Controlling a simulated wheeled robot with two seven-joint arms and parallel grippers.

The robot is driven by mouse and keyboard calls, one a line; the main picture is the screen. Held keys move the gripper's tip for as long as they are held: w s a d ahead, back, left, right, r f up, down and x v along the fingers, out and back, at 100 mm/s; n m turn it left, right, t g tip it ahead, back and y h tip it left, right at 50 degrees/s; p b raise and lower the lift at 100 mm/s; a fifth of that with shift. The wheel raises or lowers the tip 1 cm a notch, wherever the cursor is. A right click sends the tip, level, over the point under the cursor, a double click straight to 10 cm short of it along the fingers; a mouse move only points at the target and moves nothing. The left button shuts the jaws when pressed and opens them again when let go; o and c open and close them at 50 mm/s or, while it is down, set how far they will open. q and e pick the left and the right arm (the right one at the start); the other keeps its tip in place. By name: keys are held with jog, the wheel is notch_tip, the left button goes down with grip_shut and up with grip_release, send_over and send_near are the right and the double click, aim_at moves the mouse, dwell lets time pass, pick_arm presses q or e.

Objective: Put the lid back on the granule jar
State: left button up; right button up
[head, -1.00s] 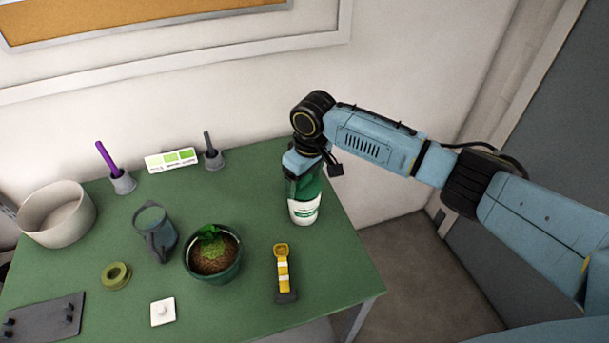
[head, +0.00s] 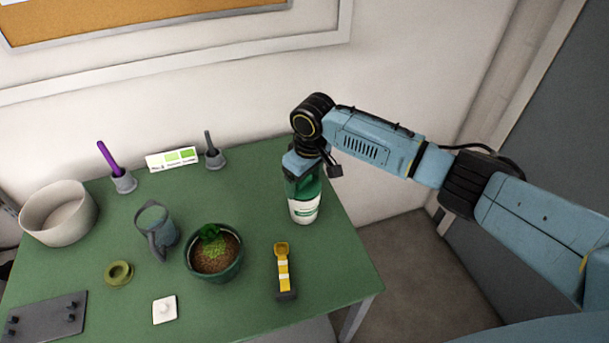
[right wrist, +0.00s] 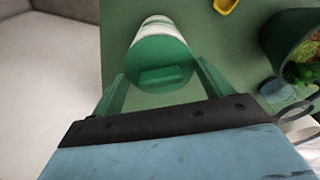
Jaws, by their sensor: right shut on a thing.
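The granule jar (head: 304,209), green with a white label, stands upright near the table's back right. It also shows in the right wrist view (right wrist: 152,27). A round green lid (right wrist: 158,52) with a raised block on top is at the jar's top. My right gripper (right wrist: 160,78) comes from above, shut with its fingers on both sides of the lid. I cannot tell whether the lid is fully seated, as the gripper hides much of the jar's top in the head view. My left gripper is not in view.
A yellow-handled tool (head: 283,272), a potted plant (head: 228,272) and a small white square piece with a knob (head: 164,310) are on the green table (head: 330,268).

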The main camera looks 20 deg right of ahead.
jog(key=shift+p, duration=0.5)
dwell(0.6)
jog(key=o, duration=0.9)
jog(key=shift+o, duration=0.2)
jog(key=shift+r+p, duration=3.5)
jog(key=shift+p, duration=0.6)
jog(key=shift+c, duration=0.4)
